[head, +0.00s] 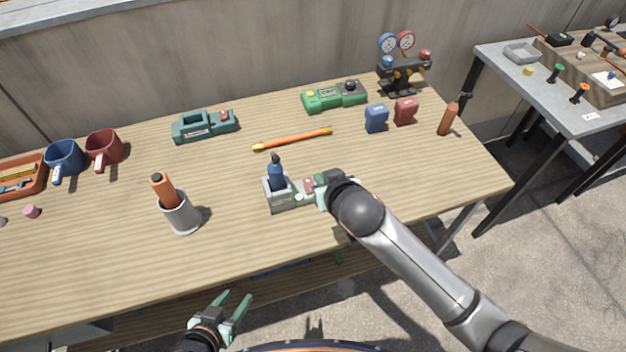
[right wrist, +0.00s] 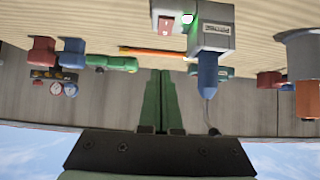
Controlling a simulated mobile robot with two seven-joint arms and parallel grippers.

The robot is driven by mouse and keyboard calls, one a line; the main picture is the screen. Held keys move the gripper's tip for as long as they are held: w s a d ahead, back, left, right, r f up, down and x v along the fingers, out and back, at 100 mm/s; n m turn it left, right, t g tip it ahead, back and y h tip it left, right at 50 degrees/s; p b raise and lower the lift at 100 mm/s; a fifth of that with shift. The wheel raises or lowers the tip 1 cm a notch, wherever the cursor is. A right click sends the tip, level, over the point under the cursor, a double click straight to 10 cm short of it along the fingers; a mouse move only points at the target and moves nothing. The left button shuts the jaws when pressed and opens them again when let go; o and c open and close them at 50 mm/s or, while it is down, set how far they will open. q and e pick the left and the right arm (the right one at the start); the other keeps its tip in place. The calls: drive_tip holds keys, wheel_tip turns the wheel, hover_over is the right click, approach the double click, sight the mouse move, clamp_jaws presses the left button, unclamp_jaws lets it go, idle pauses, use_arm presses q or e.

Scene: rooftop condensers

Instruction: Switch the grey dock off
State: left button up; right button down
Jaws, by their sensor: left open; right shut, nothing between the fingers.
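The grey dock (head: 279,199) stands near the front middle of the table, with a blue-handled tool (head: 275,171) upright in it. In the right wrist view, which is upside down, the dock (right wrist: 218,34) shows a red switch (right wrist: 167,28) and a lit green lamp (right wrist: 187,18) beside its box. My right gripper (head: 318,193) is shut and empty, close to the switch on the dock's right side. Its fingertips (right wrist: 161,74) also show in the wrist view; contact with the switch cannot be told. My left gripper (head: 236,300) is open and empty in front of the table edge.
A grey cup (head: 181,214) with an orange-handled tool stands left of the dock. An orange bar (head: 291,139) lies behind it. A teal device (head: 205,126), a green device (head: 334,96) and blue and red blocks (head: 376,119) stand farther back. Bare table lies between cup and dock.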

hover_over(309, 186)
drive_tip(key=s+d, duration=0.1)
wheel_tip(309, 186, down, 4)
drive_tip(key=shift+f+b, duration=0.1)
drive_tip(key=shift+b, duration=0.2)
wheel_tip(309, 186, down, 2)
drive_tip(key=shift+w+f, duration=0.15)
drive_tip(key=shift+f, duration=0.8)
